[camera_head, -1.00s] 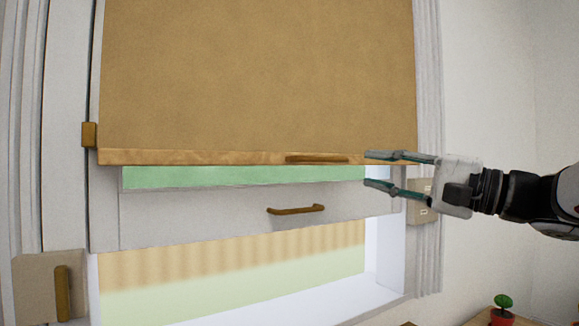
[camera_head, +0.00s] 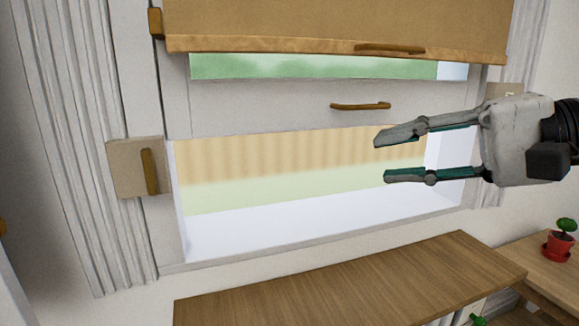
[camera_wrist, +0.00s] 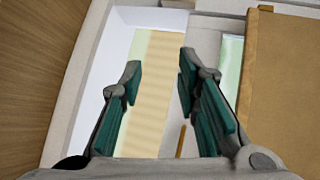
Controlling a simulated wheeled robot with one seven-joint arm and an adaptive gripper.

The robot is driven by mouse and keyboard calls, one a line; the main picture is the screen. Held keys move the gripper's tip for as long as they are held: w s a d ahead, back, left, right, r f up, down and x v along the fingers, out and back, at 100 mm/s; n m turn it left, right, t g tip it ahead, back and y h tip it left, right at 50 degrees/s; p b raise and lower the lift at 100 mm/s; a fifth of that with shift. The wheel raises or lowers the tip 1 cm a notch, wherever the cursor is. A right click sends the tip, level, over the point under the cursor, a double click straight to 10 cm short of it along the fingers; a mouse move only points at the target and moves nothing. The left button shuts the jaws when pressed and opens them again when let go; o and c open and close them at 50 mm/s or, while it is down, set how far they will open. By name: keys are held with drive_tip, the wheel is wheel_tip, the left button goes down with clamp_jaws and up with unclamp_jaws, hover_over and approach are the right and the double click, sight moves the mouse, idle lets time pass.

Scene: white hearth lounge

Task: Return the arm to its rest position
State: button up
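My gripper (camera_head: 383,157) is open and empty, its fingers pointing left in the head view. It appears in front of the right part of the window opening, below the small handle (camera_head: 360,106) of the white sash (camera_head: 260,108). In the wrist view, my gripper's two fingers (camera_wrist: 158,75) are apart with nothing between them. The tan blind (camera_head: 330,18) hangs at the top with a wooden bottom bar and its own handle (camera_head: 390,49). In the wrist view the blind (camera_wrist: 285,80) is at the right. The arm enters from the right edge.
A wooden bench or table top (camera_head: 350,285) lies below the window. A side table (camera_head: 545,270) at the right bears a red-potted plant (camera_head: 560,245). A beige wall box with a wooden lever (camera_head: 150,172) is left of the opening. The air left of my gripper is clear.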

drive_tip(key=s+a+f+n+g+h, duration=0.2)
drive_tip(key=s+a+f+g+h, duration=0.15)
drive_tip(key=s+f, duration=0.45)
drive_tip(key=s+d+f+n+g+h, duration=0.3)
drive_tip(key=s+d+f+h, duration=0.55)
drive_tip(key=s+f, duration=0.4)
wheel_tip(320, 180, up, 25)
drive_tip(key=t+p, duration=0.3)
drive_tip(key=p, duration=2)
drive_tip(key=shift+d+f+t+h, duration=0.15)
drive_tip(key=shift+d+t+h, duration=0.1)
drive_tip(key=shift+t+h, duration=0.15)
drive_tip(key=shift+w, duration=0.15)
